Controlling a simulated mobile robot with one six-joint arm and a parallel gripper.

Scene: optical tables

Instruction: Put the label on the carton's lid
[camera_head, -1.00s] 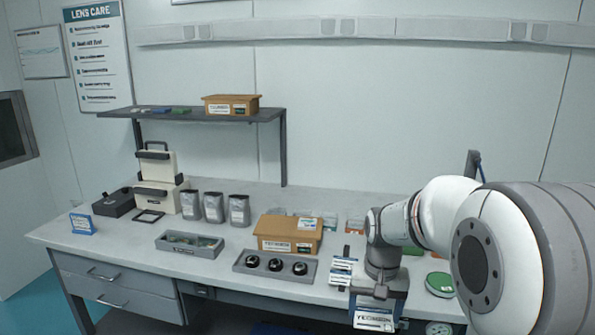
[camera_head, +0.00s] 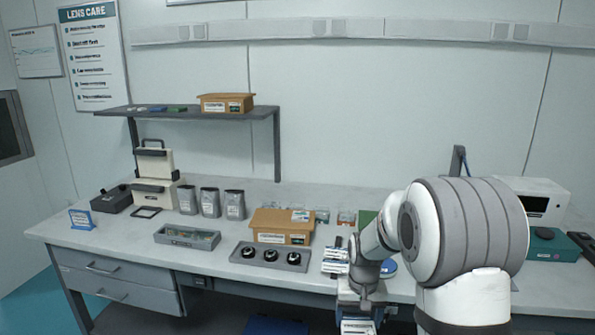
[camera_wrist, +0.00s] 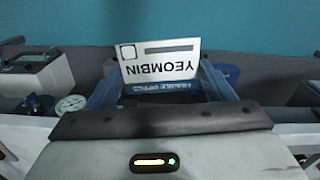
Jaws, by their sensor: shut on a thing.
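A brown closed carton (camera_head: 263,221) sits on the table, with white labels on its front and a small label on the right of its lid. My gripper (camera_head: 359,312) is at the table's front edge, right of and nearer than the carton. It is shut on a white label (camera_head: 356,327), partly cut off by the bottom of the head view. In the wrist view the label (camera_wrist: 160,62) reads YEOMBIN upside down, between the fingers of my gripper (camera_wrist: 160,80). A blue and white piece with lettering shows behind the label's lower edge. The floor lies beyond.
A grey tray (camera_head: 238,256) with several black round parts stands before the carton. White labels (camera_head: 335,262) lie beside my arm. Another tray (camera_head: 160,238), silver pouches (camera_head: 235,205) and a shelf (camera_head: 200,113) with a second carton (camera_head: 226,103) are left. A green box (camera_head: 556,245) is right.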

